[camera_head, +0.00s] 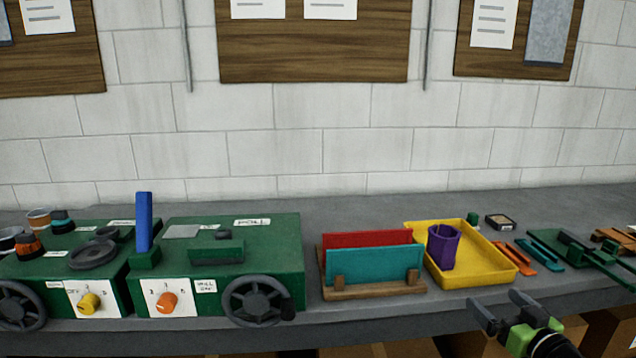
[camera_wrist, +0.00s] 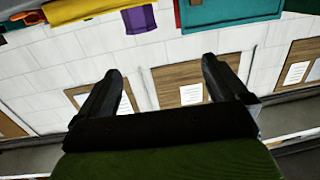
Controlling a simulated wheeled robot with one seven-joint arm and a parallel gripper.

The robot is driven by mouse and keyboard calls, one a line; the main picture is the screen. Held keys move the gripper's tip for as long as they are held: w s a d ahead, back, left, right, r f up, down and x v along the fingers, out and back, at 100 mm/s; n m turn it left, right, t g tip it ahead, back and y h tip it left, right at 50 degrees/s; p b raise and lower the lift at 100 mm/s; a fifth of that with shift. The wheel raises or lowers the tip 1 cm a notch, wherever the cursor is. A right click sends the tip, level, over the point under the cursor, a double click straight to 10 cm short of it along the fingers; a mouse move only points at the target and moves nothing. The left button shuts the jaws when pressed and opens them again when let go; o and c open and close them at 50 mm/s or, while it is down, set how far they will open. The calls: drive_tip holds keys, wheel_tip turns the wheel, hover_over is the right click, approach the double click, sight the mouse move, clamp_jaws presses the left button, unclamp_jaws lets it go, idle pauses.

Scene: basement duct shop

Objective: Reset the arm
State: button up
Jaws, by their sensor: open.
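My gripper (camera_head: 497,317) is at the lower right of the head view, in front of the bench's front edge and below the yellow tray. Its two dark fingers are spread apart with nothing between them. In the wrist view my gripper (camera_wrist: 160,85) also shows open and empty, with the wall and its boards beyond the fingers. The wrist picture appears upside down, with the bench things along its top edge.
The grey bench (camera_head: 385,311) holds green machines (camera_head: 217,267) with knobs and wheels at left, a wooden rack (camera_head: 372,290) with red and teal panels, and a yellow tray (camera_head: 483,268) with a purple cup (camera_head: 443,247). Orange and teal tools lie right. Cardboard boxes (camera_head: 400,347) stand below.

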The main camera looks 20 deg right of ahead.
drive_tip(key=w+a+r+n+g+y+p, duration=0.1)
drive_tip(key=w+a+n+g+y, duration=0.15)
drive_tip(key=a, duration=0.35)
drive_tip(key=w+a+r+n+g+y+p, duration=0.1)
drive_tip(key=w+a+y, duration=0.15)
drive_tip(key=a, duration=0.35)
drive_tip(key=s+a+r+n+g+p, duration=0.1)
drive_tip(key=a+r+g+p, duration=0.1)
drive_tip(key=a, duration=0.6)
drive_tip(key=s+a+r+g+p, duration=0.1)
drive_tip(key=a+r+g+p, duration=0.15)
drive_tip(key=a, duration=0.55)
drive_tip(key=s+a+r+m+g+h+p, duration=0.1)
drive_tip(key=s+a+r+p, duration=0.1)
drive_tip(key=s, duration=0.7)
drive_tip(key=s+a+r+m+g+h+p, duration=0.1)
drive_tip(key=s+a+r+m+g+p, duration=0.1)
drive_tip(key=s+a, duration=0.3)
drive_tip(key=s, duration=0.4)
drive_tip(key=shift+s+a+r+h+p, duration=0.25)
drive_tip(key=shift+a+r+h+p, duration=0.05)
